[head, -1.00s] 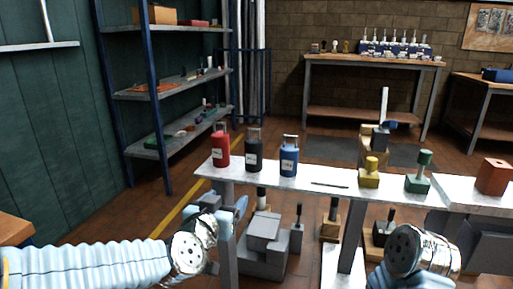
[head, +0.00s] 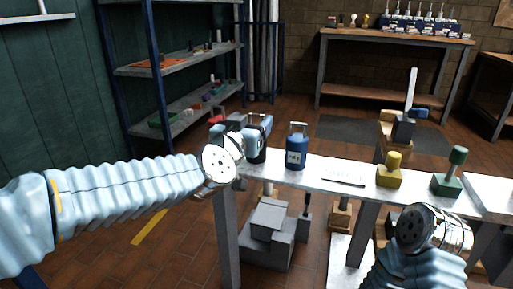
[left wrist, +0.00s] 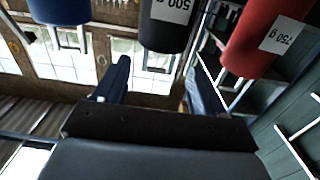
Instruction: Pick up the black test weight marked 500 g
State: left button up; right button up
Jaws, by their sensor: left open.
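The black weight marked 500 g (left wrist: 166,25) hangs into the top middle of the left wrist view, its label upside down there. In the head view the black weight (head: 257,156) is mostly hidden behind my left gripper (head: 240,125). In the left wrist view my left gripper (left wrist: 157,88) is open, its two fingers spread and nothing between them. The black weight lies just beyond the fingertips, roughly in line with the gap. My right arm shows at the lower right of the head view, but its fingers cannot be made out.
A blue weight (head: 296,150) stands on the bench (head: 330,172) to the right of the black one. A red weight marked 750 g (left wrist: 262,40) is on its other side. A yellow block (head: 390,172) and a green one (head: 449,176) stand farther right.

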aim_at(259, 116)
pick_arm(q)
jog(key=x, duration=0.3)
jog(key=b+x, duration=0.1)
jog(key=x, duration=0.1)
jog(key=shift+w+d+f, duration=0.1)
jog(key=shift+d+f, duration=0.1)
jog(key=shift+f, duration=0.05)
jog(key=shift+c, duration=0.4)
grip_shut()
